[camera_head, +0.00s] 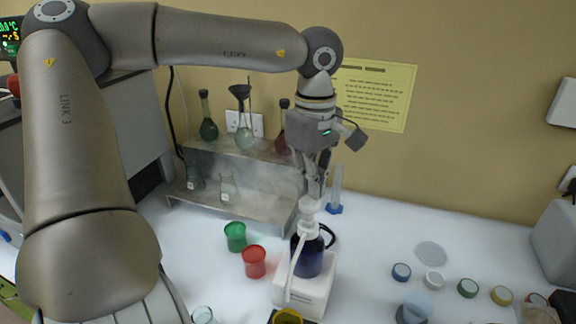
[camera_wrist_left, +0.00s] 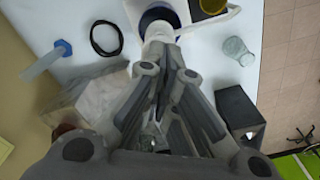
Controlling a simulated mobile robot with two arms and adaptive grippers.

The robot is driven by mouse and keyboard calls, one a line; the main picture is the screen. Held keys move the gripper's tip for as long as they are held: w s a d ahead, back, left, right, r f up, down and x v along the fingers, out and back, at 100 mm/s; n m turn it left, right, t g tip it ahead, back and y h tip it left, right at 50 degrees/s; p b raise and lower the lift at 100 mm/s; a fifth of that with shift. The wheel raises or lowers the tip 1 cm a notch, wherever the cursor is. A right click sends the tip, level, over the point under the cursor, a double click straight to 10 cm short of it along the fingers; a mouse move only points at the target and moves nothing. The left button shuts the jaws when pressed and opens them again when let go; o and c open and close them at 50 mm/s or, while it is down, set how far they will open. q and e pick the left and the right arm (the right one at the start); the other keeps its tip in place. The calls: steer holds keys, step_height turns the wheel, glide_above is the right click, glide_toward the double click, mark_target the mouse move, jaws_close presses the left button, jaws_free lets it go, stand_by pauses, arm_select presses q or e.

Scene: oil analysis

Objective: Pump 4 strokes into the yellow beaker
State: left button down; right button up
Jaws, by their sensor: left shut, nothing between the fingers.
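A dark blue pump bottle (camera_head: 308,256) with a white pump head (camera_head: 309,205) stands upright on a white block-shaped base. Its long white spout (camera_head: 293,264) slants down toward the front. The yellow beaker (camera_head: 288,317) is at the bottom edge of the head view, close to the spout's end, and is partly cut off; it also shows at the top of the left wrist view (camera_wrist_left: 212,5). My left gripper (camera_head: 315,194) is shut and empty, pointing down right above the pump head. Whether it touches the head is unclear. In the left wrist view its fingertips (camera_wrist_left: 160,52) overlap the white pump head (camera_wrist_left: 158,32). My right gripper is not in view.
A green beaker (camera_head: 235,237) and a red beaker (camera_head: 254,262) stand left of the bottle. Behind is a metal shelf (camera_head: 245,203) with several flasks. Several small round lidded dishes (camera_head: 467,288) lie to the right. The table between bottle and dishes is mostly clear.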

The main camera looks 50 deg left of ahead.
arm_select(q)
steer(key=shift+r, duration=0.1)
step_height(320, 180, up, 6)
steer(key=p, duration=0.4)
stand_by(0.6)
